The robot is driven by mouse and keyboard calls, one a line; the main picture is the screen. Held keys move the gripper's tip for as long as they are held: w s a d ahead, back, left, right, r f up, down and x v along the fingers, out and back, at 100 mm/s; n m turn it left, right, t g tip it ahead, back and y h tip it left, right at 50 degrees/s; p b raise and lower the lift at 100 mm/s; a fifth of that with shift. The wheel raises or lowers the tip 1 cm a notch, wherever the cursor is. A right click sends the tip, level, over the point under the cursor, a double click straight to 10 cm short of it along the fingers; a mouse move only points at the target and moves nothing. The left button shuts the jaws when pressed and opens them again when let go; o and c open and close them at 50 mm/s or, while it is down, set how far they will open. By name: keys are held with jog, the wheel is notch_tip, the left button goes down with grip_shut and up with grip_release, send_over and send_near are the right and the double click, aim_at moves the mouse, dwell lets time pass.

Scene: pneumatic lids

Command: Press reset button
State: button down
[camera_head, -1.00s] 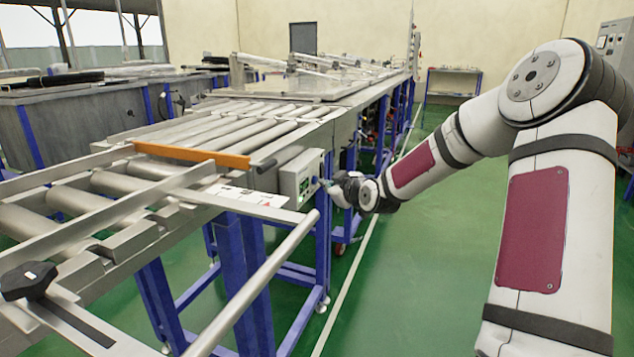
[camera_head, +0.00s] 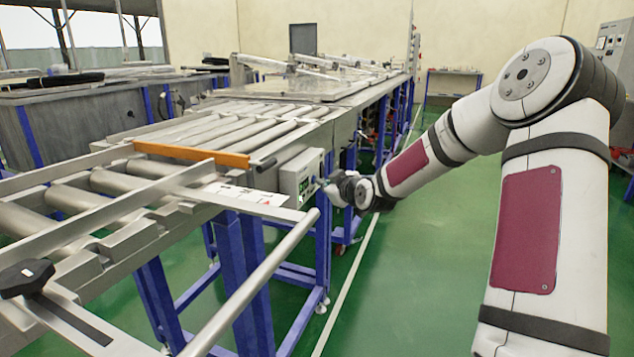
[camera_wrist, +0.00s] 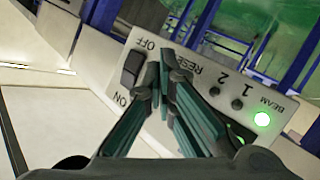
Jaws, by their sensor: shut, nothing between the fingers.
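The control box (camera_head: 300,177) is a pale box on the side of the roller conveyor. In the wrist view its panel (camera_wrist: 208,62) carries a black ON/OFF rocker switch (camera_wrist: 133,67), the labels RESET, 1, 2 and BEAM, two small dark buttons, and a lit green lamp (camera_wrist: 262,119). My gripper (camera_wrist: 167,62) is shut and empty, its fingertips in front of the panel between the rocker switch and the RESET label. The reset button itself is hidden behind the fingers. I cannot tell whether the tips touch it. In the head view my gripper (camera_head: 333,187) is right beside the box.
The roller conveyor (camera_head: 215,135) with an orange bar (camera_head: 190,154) runs along the left. A metal rail (camera_head: 255,285) slopes across the front, below the box. Blue legs stand under the conveyor. The green floor (camera_head: 420,270) to the right is open.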

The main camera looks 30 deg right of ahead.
dwell(0.4)
jog(key=shift+s+d+p, duration=0.45)
jog(key=shift+s+d, duration=0.05)
jog(key=shift+s, duration=0.2)
jog(key=shift+s+d+p, duration=0.7)
jog(key=shift+s+d, duration=0.1)
jog(key=shift+s, duration=0.2)
jog(key=shift+s+d+p, duration=0.65)
jog(key=shift+s+d, duration=0.1)
jog(key=shift+s, duration=0.25)
